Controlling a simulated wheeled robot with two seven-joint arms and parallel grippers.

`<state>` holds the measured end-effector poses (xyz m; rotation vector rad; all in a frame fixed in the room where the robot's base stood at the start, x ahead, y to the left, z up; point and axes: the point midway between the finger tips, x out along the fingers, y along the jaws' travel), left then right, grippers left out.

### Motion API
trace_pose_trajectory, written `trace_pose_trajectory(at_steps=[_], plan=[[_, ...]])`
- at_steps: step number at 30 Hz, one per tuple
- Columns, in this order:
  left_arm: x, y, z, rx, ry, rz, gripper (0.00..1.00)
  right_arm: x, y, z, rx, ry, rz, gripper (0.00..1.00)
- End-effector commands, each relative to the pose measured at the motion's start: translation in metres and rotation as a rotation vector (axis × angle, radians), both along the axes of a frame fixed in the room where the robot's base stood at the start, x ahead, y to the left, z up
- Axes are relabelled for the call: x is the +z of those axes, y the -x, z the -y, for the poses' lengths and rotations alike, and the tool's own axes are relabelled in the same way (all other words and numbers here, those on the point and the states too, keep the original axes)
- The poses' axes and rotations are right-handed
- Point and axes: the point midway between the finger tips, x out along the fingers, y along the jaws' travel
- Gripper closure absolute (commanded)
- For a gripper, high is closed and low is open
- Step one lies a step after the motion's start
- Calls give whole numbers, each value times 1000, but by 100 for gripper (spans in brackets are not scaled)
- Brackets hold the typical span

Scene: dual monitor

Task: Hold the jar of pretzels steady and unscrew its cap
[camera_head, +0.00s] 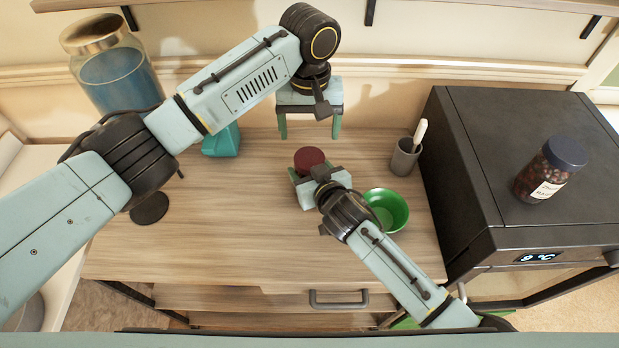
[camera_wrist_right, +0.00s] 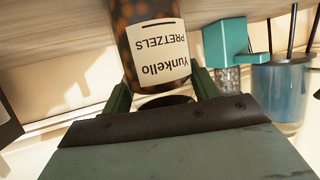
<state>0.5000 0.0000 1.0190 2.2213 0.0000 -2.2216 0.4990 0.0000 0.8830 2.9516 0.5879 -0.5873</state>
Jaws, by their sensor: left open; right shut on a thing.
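The jar of pretzels stands on the wooden desk; in the camera_head view its dark red cap (camera_head: 309,159) shows from above, and most of its body is hidden behind my right gripper. The jar (camera_wrist_right: 158,50) also shows in the camera_wrist_right view, with its pretzel label upside down in the picture. My right gripper (camera_head: 307,175) is shut on the jar's body, one green finger on each side. My left gripper (camera_head: 309,130) is open and empty, fingers pointing down, beyond the cap and apart from it in the picture.
A green bowl (camera_head: 388,210) sits right beside my right wrist. A grey cup (camera_head: 405,160) with a white item stands behind it. A teal object (camera_head: 222,141) and large blue jar (camera_head: 118,82) are at left. A black appliance (camera_head: 463,170) at right carries a dark-lidded jar (camera_head: 548,172).

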Motion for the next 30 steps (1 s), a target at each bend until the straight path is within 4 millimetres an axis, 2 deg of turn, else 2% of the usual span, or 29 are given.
trace_pose_trajectory(at_steps=[1, 7, 11, 17, 30], plan=[[0, 0, 0, 0, 0, 0, 19, 0, 0, 0, 0, 0, 0, 72], [0, 0, 0, -17, 0, 0, 19, 0, 0, 0, 0, 0, -1, 98], [0, 0, 0, -120, 0, 0, 19, 0, 0, 0, 0, 1, -1, 100], [0, 0, 0, -459, 0, 0, 19, 0, 0, 0, 0, 1, -1, 100], [0, 0, 0, -1321, 0, 0, 19, -1, 0, 0, 0, 1, -1, 100]])
